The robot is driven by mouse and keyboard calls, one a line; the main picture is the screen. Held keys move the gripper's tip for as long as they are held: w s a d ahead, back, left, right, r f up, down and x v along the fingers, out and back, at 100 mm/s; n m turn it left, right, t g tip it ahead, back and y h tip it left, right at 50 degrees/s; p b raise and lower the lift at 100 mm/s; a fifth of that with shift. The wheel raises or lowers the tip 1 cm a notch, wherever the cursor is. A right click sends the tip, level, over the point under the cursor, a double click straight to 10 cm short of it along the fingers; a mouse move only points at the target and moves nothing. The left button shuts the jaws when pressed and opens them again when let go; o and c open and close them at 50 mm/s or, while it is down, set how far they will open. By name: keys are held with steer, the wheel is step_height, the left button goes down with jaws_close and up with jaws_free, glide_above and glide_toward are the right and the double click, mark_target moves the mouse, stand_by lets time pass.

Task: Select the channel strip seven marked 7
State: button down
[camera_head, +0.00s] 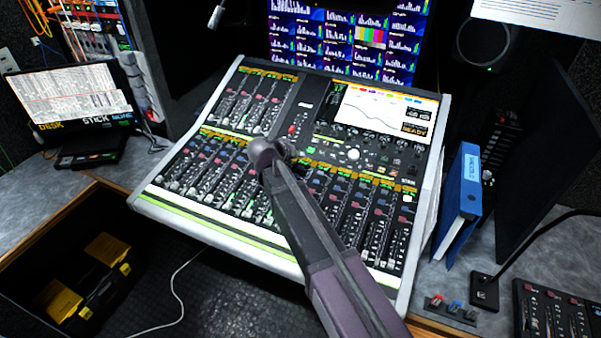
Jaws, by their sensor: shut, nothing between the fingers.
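The mixing console (172,205) stands in the middle of the camera view, with two banks of channel strips and a built-in screen (385,113) at its upper right. The strip numbers are too small to read, so I cannot tell which one is marked 7. My arm reaches in from the lower right across the lower bank. My gripper (265,150) is shut and empty, over the middle of the console near the upper edge of the lower bank. It hides the strips beneath it. I cannot tell whether it touches the surface.
A laptop (72,98) sits at the left. A blue binder (459,200) stands close by the console's right side. A gooseneck microphone base (484,291) and a small panel (553,310) are at the lower right. A monitor (345,40) is behind.

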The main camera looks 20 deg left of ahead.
mark_target(305, 165)
steer(key=shift+w+f+b, duration=0.2)
steer(key=shift+f+b, duration=0.85)
steer(key=shift+f, duration=0.35)
steer(key=shift+w+f+b, duration=0.1)
steer(key=shift+f+b, duration=0.7)
stand_by(1.5)
steer(key=shift+r, duration=0.1)
steer(key=shift+r+p, duration=0.75)
steer(key=shift+p, duration=0.1)
steer(key=shift+r, duration=0.15)
steer(key=shift+s+r+p, duration=0.25)
steer(key=shift+r+p, duration=0.95)
steer(key=shift+p, duration=0.05)
steer(key=shift+s+r+p, duration=0.2)
steer(key=shift+r+p, duration=0.95)
steer(key=shift+p, duration=0.1)
